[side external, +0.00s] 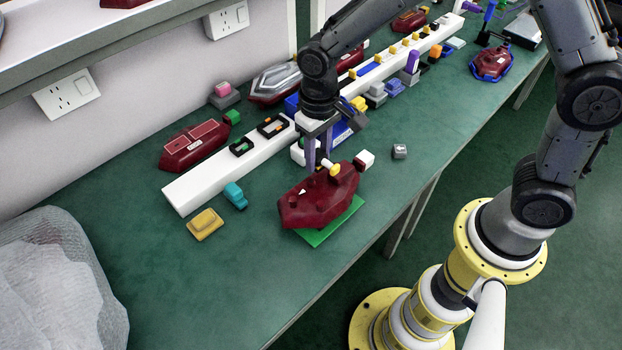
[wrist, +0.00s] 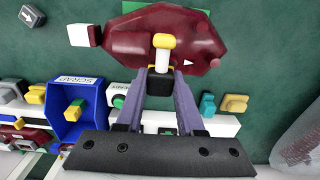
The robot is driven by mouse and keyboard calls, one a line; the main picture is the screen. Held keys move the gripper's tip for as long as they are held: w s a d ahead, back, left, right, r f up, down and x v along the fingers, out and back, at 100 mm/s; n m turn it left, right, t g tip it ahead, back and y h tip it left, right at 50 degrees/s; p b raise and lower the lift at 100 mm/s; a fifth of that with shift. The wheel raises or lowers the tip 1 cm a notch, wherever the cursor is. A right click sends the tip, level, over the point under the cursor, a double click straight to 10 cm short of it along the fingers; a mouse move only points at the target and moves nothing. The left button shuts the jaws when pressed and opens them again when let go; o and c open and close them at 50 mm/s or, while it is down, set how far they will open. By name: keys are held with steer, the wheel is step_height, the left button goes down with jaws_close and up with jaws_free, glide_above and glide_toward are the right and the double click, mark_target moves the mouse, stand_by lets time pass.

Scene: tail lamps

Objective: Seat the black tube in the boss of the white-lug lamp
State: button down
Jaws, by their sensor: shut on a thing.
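The dark red lamp (side external: 318,203) lies on a green pad (side external: 335,222) near the table's front edge; it also shows in the wrist view (wrist: 125,40). A white block-shaped lug (side external: 366,158) sticks out at one end of it, also seen in the wrist view (wrist: 83,35). My gripper (wrist: 160,73) is shut on a black piece (wrist: 159,83), apparently the tube. A white cylinder (wrist: 163,61) and a yellow round end (wrist: 163,41) lie in line beyond it, over the lamp. I cannot tell whether the black piece touches them. In the side view my gripper (side external: 318,160) is beside the lamp's back edge.
A long white rail (side external: 190,190) with black frames runs behind the lamp. A blue bin marked SCRAP (wrist: 78,112) stands close by. Teal (side external: 235,195), yellow (side external: 205,223) and grey (side external: 399,151) blocks lie around.

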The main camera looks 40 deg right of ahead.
stand_by(0.3)
steer(key=m, duration=0.5)
steer(key=shift+s+r, duration=0.15)
steer(key=m, duration=0.5)
steer(key=shift+a+r, duration=0.1)
steer(key=shift+r, duration=0.3)
steer(key=m, duration=0.2)
steer(key=r+m, duration=0.1)
steer(key=m, duration=0.3)
steer(key=shift+a+r, duration=0.3)
steer(key=shift+a, duration=0.1)
steer(key=shift+a+r+m, duration=0.15)
steer(key=shift+r+m, duration=0.15)
steer(key=shift+m, duration=0.7)
steer(key=shift+a+r, duration=0.35)
steer(key=shift+f, duration=2.85)
